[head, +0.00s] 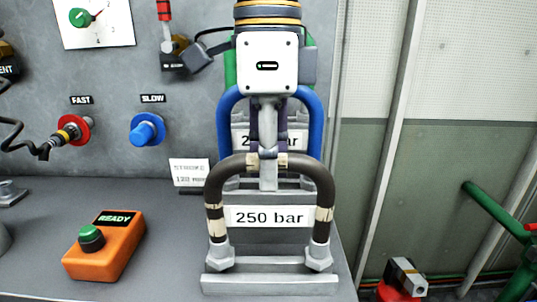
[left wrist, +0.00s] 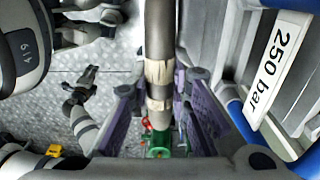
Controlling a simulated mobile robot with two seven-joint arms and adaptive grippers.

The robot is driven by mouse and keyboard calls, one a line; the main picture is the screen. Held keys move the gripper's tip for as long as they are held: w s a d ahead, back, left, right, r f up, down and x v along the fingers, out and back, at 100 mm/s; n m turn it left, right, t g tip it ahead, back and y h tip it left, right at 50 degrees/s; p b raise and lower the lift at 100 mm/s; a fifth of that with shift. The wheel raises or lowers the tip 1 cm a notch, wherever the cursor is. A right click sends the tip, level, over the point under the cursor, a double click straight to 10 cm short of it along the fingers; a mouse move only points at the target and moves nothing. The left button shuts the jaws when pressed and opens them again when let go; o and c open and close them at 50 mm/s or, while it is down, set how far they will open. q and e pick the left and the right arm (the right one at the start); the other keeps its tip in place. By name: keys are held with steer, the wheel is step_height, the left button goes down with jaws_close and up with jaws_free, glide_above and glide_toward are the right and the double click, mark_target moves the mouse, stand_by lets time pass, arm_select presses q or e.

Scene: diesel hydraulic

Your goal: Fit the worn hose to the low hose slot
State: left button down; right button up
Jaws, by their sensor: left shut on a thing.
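The worn hose (head: 268,161) is a dark arch with tan taped patches. It stands upright in front of a "250 bar" plate (head: 268,216). Its two metal end fittings are down at the low front hose slot (head: 270,281); whether they are fully seated I cannot tell. My left gripper (head: 267,150) comes from above and is shut on the top of the arch. In the left wrist view the worn hose (left wrist: 160,45) runs between its purple fingers (left wrist: 160,105). A small dark claw shape (left wrist: 85,80) there may be my right gripper; its state is unclear.
A blue hose (head: 228,112) arches close behind, before a partly hidden pressure plate. An orange READY box (head: 104,247) stands left on the grey bench (head: 160,230). Red FAST (head: 73,130) and blue SLOW (head: 147,130) couplings stick out of the panel. Green pipes (head: 495,210) are at the right.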

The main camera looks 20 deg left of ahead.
arm_select(q)
steer(key=shift+f, duration=0.8)
steer(key=c, duration=1.4)
jaws_free()
steer(key=shift+r, duration=0.1)
